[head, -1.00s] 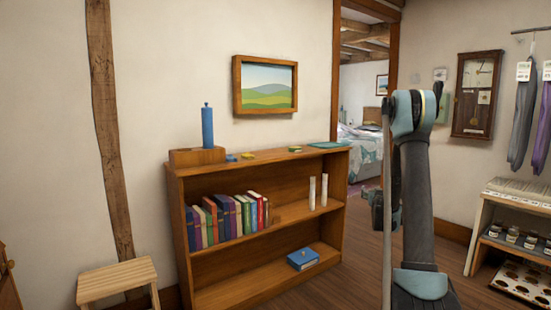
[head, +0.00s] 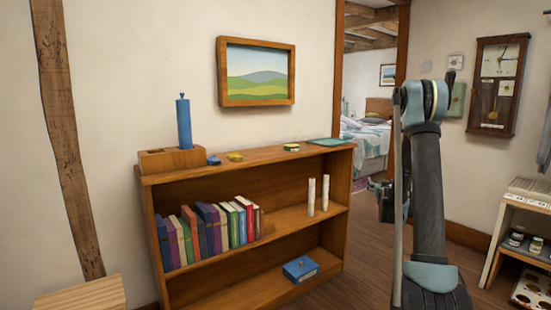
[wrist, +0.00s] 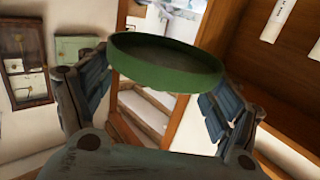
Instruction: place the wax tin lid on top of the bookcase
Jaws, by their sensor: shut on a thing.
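The wax tin lid (wrist: 165,65) is a round, shallow green lid. In the wrist view it sits between the two fingers of my gripper (wrist: 155,95), which is shut on it. In the head view my gripper (head: 386,200) is mostly hidden behind my arm, to the right of the bookcase, and the lid cannot be made out there. The wooden bookcase (head: 240,266) stands against the wall at the left and middle. Its top (head: 262,157) carries a wooden box with a blue cylinder, small blue, yellow and green items, and a flat green thing at the right end.
Books (head: 210,232) and two white rolls (head: 318,194) stand on the middle shelf. A blue box (head: 300,269) lies on the bottom shelf. A wooden stool (head: 85,296) is at lower left, a shelf unit (head: 520,235) at right. A doorway opens behind my arm.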

